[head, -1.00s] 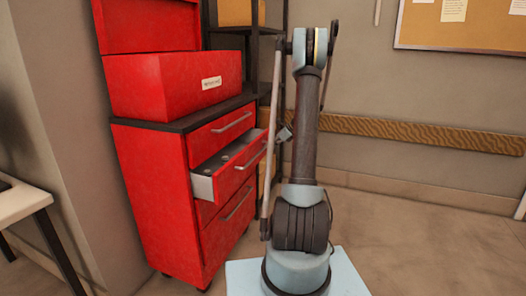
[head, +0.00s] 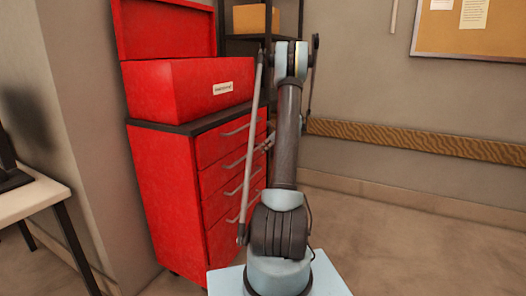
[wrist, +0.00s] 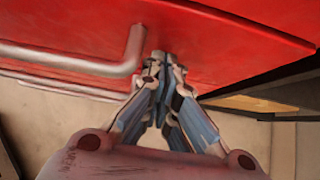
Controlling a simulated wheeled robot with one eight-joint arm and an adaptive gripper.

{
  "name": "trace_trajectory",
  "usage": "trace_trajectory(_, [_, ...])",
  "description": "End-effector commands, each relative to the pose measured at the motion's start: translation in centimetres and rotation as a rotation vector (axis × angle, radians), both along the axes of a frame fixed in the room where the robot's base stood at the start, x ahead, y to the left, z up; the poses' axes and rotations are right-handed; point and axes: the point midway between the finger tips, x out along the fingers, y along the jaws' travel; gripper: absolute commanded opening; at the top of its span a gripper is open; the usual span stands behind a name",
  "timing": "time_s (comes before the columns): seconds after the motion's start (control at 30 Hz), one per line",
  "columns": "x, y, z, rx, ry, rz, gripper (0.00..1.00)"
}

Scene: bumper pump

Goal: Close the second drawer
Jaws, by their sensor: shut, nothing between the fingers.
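The red tool cabinet (head: 165,190) stands left of my arm, with several drawers in its front. Its second drawer from the top (head: 212,178) looks flush with the drawers above and below, its inside hidden. Part of the drawer fronts is behind my arm. My gripper (wrist: 160,58) is shut and empty. In the wrist view its fingertips are at a red drawer front (wrist: 215,50), just right of the bent end of a metal handle (wrist: 85,62). Whether they touch the front is hard to tell. In the head view the gripper (head: 266,144) is small and partly hidden.
A red chest (head: 180,90) with a raised lid sits on the cabinet. A dark shelf rack (head: 291,18) stands behind it. A white table (head: 30,200) is at the left. Open floor lies to the right, below the wooden wall rail (head: 410,141).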

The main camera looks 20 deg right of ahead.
Motion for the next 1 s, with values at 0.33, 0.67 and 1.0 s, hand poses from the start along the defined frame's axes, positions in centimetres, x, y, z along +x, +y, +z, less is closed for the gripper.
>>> trace_trajectory(0.33, [-0.1,-0.2,0.1,0.005,-0.005,0.004,0.0])
trace_trajectory(0.67, [-2.9,-3.7,1.9,0.002,-0.001,0.006,0.0])
trace_trajectory(1.0, [-5.6,-6.9,6.0,0.001,-0.001,0.007,0.0])
